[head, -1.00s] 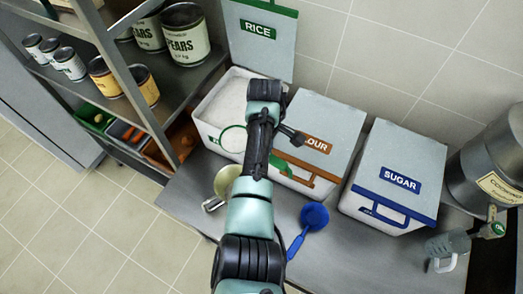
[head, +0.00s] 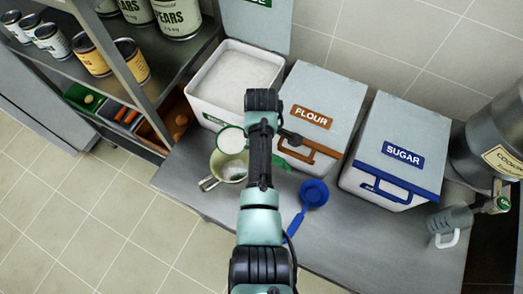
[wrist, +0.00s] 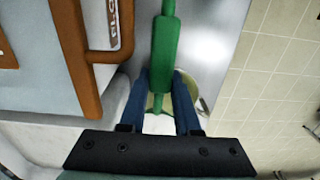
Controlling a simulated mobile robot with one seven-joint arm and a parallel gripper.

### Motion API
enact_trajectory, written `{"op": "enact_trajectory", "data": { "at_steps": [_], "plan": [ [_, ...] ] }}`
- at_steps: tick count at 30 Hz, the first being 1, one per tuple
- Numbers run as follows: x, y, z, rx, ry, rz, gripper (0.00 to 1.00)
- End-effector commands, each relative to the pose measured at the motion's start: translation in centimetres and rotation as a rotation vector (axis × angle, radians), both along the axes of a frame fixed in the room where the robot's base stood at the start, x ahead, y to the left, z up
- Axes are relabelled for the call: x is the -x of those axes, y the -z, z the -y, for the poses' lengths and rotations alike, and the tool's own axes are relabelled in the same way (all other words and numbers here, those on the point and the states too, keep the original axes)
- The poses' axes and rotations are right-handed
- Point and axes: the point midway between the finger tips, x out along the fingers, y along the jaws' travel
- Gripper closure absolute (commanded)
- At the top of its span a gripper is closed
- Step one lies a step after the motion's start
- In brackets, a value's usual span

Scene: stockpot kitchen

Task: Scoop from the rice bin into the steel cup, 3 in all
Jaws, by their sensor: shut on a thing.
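The rice bin (head: 203,105) stands open at the back left, white rice inside and its lid (head: 256,28) raised. The steel cup (head: 213,179) stands on the counter in front of it, with some white rice visible inside. My gripper (wrist: 161,80) is shut on the green handle (wrist: 163,55) of a scoop. The scoop's round bowl (head: 232,141) shows white contents and sits above the back part of the cup, partly covering it. It looks level. In the head view my arm hides most of the fingers and handle.
A closed flour bin (head: 325,90) and a closed sugar bin (head: 398,135) stand to the right. A blue scoop (head: 314,193) lies on the counter in front of the flour bin. A shelf with cans (head: 90,55) is at left.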

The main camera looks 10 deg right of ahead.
Motion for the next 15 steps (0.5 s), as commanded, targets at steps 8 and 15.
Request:
{"op": "enact_trajectory", "data": {
  "at_steps": [8, 15],
  "plan": [
    [0.2, 0.9, -0.2, 0.035, -0.002, 0.044, 1.0],
    [0.6, 0.5, -0.4, 0.171, -0.006, 0.221, 1.0]
  ]
}}
